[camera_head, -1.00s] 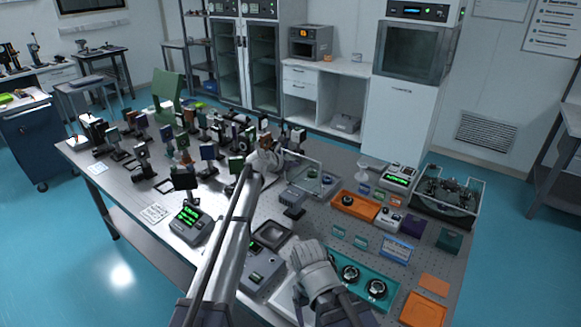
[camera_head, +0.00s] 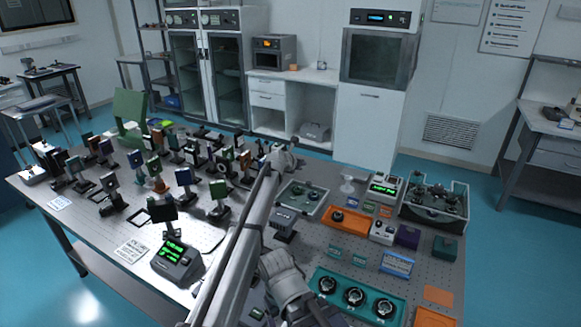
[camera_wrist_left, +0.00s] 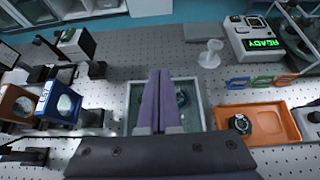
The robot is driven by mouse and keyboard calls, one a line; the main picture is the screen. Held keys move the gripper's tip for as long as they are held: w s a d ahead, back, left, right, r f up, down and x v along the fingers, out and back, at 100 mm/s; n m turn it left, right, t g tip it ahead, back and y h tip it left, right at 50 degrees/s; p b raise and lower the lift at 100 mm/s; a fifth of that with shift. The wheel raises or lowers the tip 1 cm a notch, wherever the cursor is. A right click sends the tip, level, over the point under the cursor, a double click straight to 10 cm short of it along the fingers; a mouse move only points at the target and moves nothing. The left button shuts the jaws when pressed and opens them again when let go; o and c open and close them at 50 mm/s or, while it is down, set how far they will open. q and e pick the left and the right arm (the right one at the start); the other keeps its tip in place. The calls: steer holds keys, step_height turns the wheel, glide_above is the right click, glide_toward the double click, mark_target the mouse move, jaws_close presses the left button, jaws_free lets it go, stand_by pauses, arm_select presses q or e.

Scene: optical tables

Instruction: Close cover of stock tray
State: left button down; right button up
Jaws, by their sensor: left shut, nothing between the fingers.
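The stock tray (camera_head: 315,209) is a shallow grey tray with a pale rim and small round items inside. It stands on the perforated table, right of my left arm. In the left wrist view the tray (camera_wrist_left: 203,107) lies below and behind my fingers, which hide its middle. No clear panel stands up from it now. The cover seems to lie flat over it, but it is too transparent to be sure. My left gripper (camera_head: 292,150) is shut and empty, and its purple fingers (camera_wrist_left: 152,78) lie together above the tray. My right gripper is not visible.
An orange tray (camera_head: 345,221) with a dark knob lies right of the stock tray. A white stemmed stand (camera_head: 347,184) is behind it. A teal tray (camera_head: 390,307) is in front. Many optic mounts crowd the table's left half.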

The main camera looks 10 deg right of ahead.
arm_select(q)
steer(key=shift+b+x, duration=0.35)
steer(key=shift+x, duration=0.8)
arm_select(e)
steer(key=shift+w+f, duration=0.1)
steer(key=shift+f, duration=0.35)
arm_select(q)
steer(key=shift+r, duration=0.2)
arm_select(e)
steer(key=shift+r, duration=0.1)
arm_select(q)
steer(key=p+v, duration=0.4)
steer(key=v, duration=0.3)
steer(key=shift+s+a, duration=0.25)
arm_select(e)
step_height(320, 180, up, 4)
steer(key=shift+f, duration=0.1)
